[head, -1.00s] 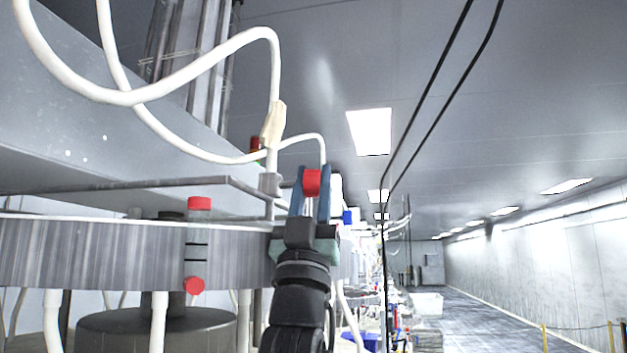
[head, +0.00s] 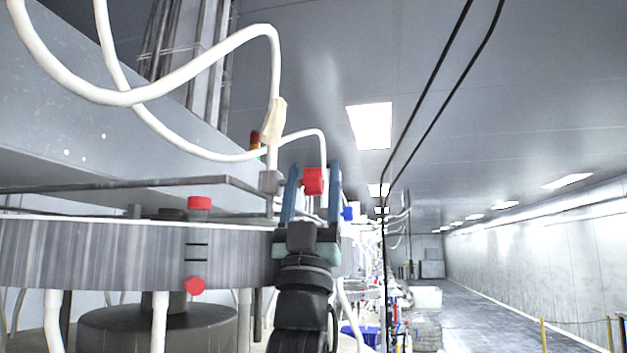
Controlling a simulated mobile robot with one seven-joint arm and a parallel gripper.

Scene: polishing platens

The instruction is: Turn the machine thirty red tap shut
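The red tap (head: 313,181) sits at the end of a thin white hose (head: 318,142) that arches down to it from the left. My gripper (head: 313,183) points up with its two blue fingers, one on each side of the red tap. The fingers are spread, with a visible gap between each finger and the tap. The tap is between them in the picture, but I cannot tell the exact depth. The lower part of the tap's fitting is hidden behind my gripper.
A grey round platen rim (head: 90,255) with another red cap (head: 199,203) and a red knob (head: 194,286) stands to the left. A metal rail (head: 120,187) and thick white hoses (head: 190,70) are close above. The aisle (head: 500,320) at right is open.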

